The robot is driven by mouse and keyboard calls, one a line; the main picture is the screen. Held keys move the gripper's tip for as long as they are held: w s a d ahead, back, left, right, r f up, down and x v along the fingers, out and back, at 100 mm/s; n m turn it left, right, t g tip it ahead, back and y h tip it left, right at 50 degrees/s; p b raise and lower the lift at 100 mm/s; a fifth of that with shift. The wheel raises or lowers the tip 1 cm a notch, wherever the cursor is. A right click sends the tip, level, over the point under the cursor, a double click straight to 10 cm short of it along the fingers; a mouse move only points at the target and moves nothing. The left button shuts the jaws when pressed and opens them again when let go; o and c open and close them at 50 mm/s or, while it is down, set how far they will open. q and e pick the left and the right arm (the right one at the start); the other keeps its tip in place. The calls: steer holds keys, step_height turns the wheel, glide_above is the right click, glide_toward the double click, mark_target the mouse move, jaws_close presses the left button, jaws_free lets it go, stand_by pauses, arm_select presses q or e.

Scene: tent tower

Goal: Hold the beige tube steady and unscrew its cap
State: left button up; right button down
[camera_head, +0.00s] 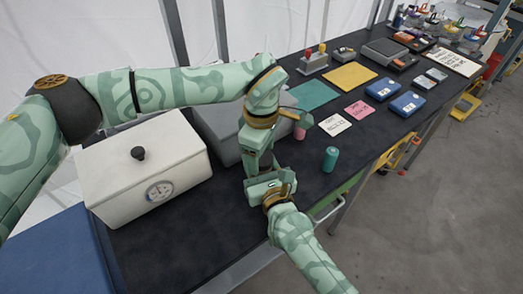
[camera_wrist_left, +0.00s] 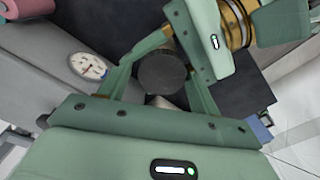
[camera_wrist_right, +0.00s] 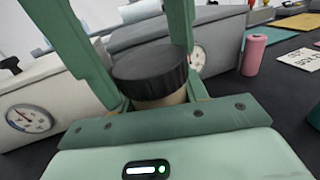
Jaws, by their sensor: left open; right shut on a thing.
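The beige tube (camera_wrist_right: 165,99) shows below its dark ribbed cap (camera_wrist_right: 151,72) in the right wrist view. My right gripper (camera_wrist_right: 158,101) is shut on the tube, under the cap. The cap's round top (camera_wrist_left: 162,73) faces the left wrist camera. My left gripper (camera_wrist_left: 161,62) is open, with its fingers on either side of the cap and not clamped on it. In the head view my left gripper (camera_head: 262,168) comes down above my right gripper (camera_head: 273,192). The grippers hide the tube there.
A white box (camera_head: 130,180) with a gauge and a grey box (camera_head: 213,122) stand left and behind. A pink cylinder (camera_head: 300,130) and a teal cylinder (camera_head: 330,159) stand to the right. Mats, cards and blue boxes (camera_head: 407,104) lie farther along the dark bench.

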arm_select(q)
step_height(320, 180, up, 4)
steer(key=shift+s+r, duration=0.1)
steer(key=shift+r, duration=0.15)
steer(key=shift+c, duration=0.4)
steer(key=shift+w+d+r+m, duration=0.15)
steer(key=shift+r+m, duration=0.15)
steer(key=shift+r, duration=0.2)
steer(key=shift+w+d+r+m, duration=0.15)
steer(key=shift+r+m, duration=0.15)
steer(key=shift+r, duration=0.15)
steer(key=m, duration=0.2)
steer(key=r+m, duration=0.1)
steer(key=m, duration=0.1)
steer(key=shift+r, duration=0.15)
steer(key=m, duration=0.4)
steer(key=shift+s+a+r, duration=0.1)
steer(key=shift+s+a, duration=0.05)
steer(key=shift+s, duration=0.1)
steer(key=shift+f+m, duration=0.2)
steer(key=shift+m, duration=0.3)
step_height(320, 180, down, 8)
steer(key=shift+r, duration=0.2)
